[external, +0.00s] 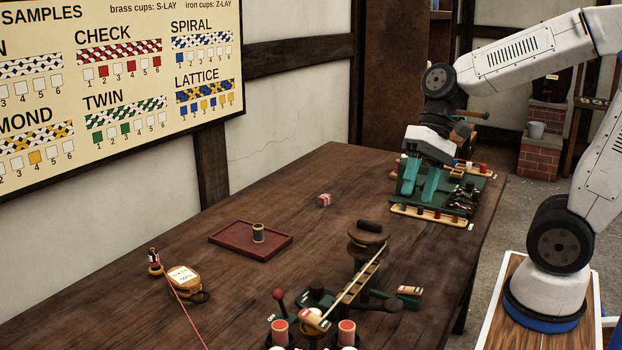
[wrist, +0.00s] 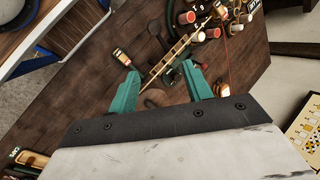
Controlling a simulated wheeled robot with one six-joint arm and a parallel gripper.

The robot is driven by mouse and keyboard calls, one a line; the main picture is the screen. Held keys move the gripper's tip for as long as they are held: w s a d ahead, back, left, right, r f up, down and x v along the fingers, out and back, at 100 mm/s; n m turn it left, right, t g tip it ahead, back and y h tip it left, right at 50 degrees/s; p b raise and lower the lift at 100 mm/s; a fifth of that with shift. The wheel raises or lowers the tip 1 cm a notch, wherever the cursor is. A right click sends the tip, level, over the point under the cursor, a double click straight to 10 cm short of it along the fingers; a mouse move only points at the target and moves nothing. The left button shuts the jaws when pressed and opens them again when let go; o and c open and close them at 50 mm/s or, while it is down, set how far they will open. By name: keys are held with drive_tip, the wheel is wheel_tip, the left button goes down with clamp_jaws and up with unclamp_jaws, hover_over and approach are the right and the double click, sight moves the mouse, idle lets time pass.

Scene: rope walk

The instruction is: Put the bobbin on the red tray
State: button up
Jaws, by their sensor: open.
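A dark red tray (external: 226,238) lies on the wooden table, left of its middle in the external view. A small bobbin (external: 258,234), greyish with tan ends, stands upright on this tray. My gripper (external: 420,190), with teal fingers, is at the far right part of the table, well apart from the tray and bobbin. It is over or close beside a green board; the exact gap cannot be told. Its fingers are spread with nothing between them, as the wrist view (wrist: 161,72) also shows. I cannot make out the tray or this bobbin in the wrist view.
The green board (external: 462,190) has wooden strips with several small spools. A braiding device (external: 365,275) with red spools (external: 280,333) stands at the front. A pink-and-white block (external: 324,200) lies mid-table. A tagged round wooden item (external: 185,280) and red cord are at left. Table around the tray is clear.

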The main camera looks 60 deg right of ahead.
drive_tip(key=s+d+n+h, duration=0.5)
drive_tip(key=s+d, duration=0.3)
drive_tip(key=s, duration=0.2)
drive_tip(key=shift+s+r+t+h, duration=0.15)
drive_tip(key=shift+r+t+h, duration=0.1)
drive_tip(key=shift+t+h, duration=0.2)
